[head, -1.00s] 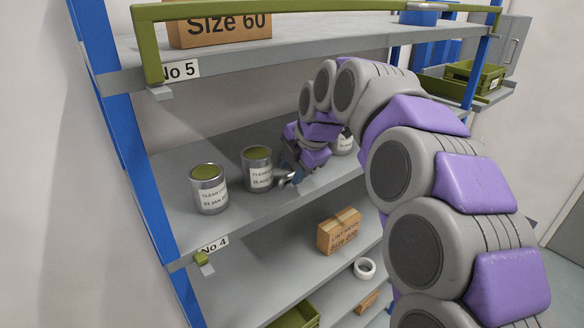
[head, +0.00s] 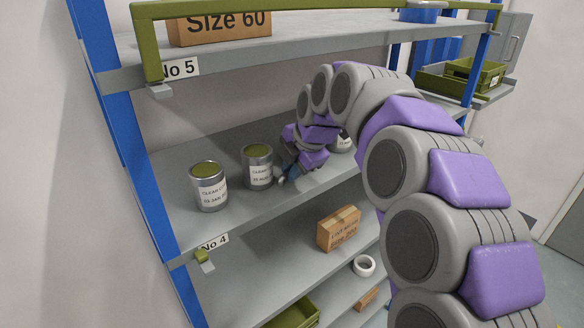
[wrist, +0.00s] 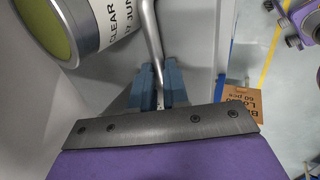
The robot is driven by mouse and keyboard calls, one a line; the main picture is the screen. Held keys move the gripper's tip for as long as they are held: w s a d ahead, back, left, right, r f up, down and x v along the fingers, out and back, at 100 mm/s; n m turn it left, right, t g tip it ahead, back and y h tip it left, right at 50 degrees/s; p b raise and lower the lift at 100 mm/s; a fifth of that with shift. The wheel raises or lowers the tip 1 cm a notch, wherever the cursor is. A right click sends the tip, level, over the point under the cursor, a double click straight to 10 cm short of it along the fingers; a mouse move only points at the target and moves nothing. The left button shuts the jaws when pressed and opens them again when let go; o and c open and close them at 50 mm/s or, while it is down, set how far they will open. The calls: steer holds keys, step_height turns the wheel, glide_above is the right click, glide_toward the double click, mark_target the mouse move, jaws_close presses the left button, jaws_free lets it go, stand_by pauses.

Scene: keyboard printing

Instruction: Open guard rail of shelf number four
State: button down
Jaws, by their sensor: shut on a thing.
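Shelf number four (head: 235,205) is the middle grey shelf, with a "No 4" label (head: 214,243) on its front left edge. Below the label is a small bracket with a green end piece (head: 203,257). The rest of this shelf's guard rail is not clear in the head view. My gripper (head: 284,180) is over shelf four, just right of a can. In the wrist view, my gripper's blue fingers (wrist: 157,88) are closed around the end of a bent silver bar (wrist: 149,40), which looks like a handle.
Two labelled cans (head: 209,186) (head: 257,167) stand on shelf four, and another is partly hidden behind my gripper. Shelf five above has a raised green rail (head: 300,10). A carton (head: 339,229) and a white roll (head: 363,266) lie on lower shelves.

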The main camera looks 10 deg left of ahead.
steer(key=shift+r+b, duration=0.1)
steer(key=shift+b, duration=0.25)
steer(key=b, duration=0.1)
steer(key=t+y+b, duration=0.1)
steer(key=b, duration=0.1)
steer(key=shift+s+d+r, duration=0.1)
steer(key=shift+s+d, duration=0.2)
steer(key=shift+d, duration=0.05)
steer(key=b, duration=0.1)
steer(key=t+y+b, duration=0.1)
steer(key=b, duration=0.1)
steer(key=shift+s+d+r+y, duration=0.25)
steer(key=shift+d+r+y, duration=0.05)
steer(key=shift+d+r, duration=0.1)
steer(key=shift+s+d+r+b, duration=0.1)
steer(key=shift+r+b, duration=0.2)
steer(key=shift+b, duration=0.1)
steer(key=c, duration=1.1)
jaws_free()
steer(key=b+v, duration=0.1)
steer(key=v, duration=1.6)
steer(key=shift+s+d+f, duration=0.15)
steer(key=shift+s, duration=0.05)
steer(key=shift+f, duration=0.1)
